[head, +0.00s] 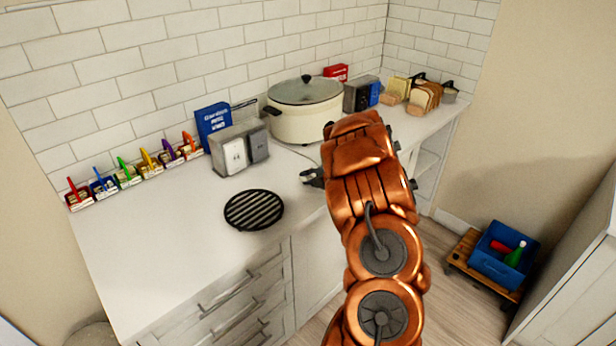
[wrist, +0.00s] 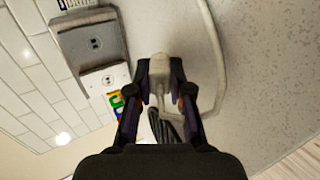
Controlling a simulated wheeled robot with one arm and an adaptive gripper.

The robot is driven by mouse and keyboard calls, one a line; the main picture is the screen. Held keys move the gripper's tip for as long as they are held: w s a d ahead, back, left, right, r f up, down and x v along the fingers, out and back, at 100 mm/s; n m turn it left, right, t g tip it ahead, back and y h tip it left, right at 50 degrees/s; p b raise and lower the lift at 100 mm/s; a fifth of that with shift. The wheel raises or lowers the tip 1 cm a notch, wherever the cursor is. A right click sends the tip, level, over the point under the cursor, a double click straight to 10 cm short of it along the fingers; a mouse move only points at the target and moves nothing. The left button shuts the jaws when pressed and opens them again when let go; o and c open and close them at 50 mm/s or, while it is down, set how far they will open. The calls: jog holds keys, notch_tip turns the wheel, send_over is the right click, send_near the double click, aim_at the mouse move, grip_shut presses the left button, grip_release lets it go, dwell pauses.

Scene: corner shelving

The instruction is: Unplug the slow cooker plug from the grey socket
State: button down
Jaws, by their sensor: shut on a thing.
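My gripper (head: 312,177) is above the counter, to the right of the socket box; it also shows in the wrist view (wrist: 159,100). Its fingers are shut on a pale plug (wrist: 158,70), with a pale cord (wrist: 212,45) curving past it. The plug is apart from the box. The grey socket (head: 258,148) is on the right of the box's front, beside a white socket (head: 234,156). In the wrist view, the grey socket (wrist: 94,42) appears to have nothing plugged in. The cream slow cooker (head: 300,125) with its glass lid stands behind, against the tiled wall.
A round black trivet (head: 254,210) lies in front of the box. A blue box (head: 213,122) and several coloured holders line the wall. A toaster-like grey box (head: 357,95) and bread (head: 424,97) stand right. The left front counter is clear.

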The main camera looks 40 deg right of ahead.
jog(key=c, duration=1)
grip_release()
jog(key=shift+s, duration=0.1)
jog(key=v, duration=1.2)
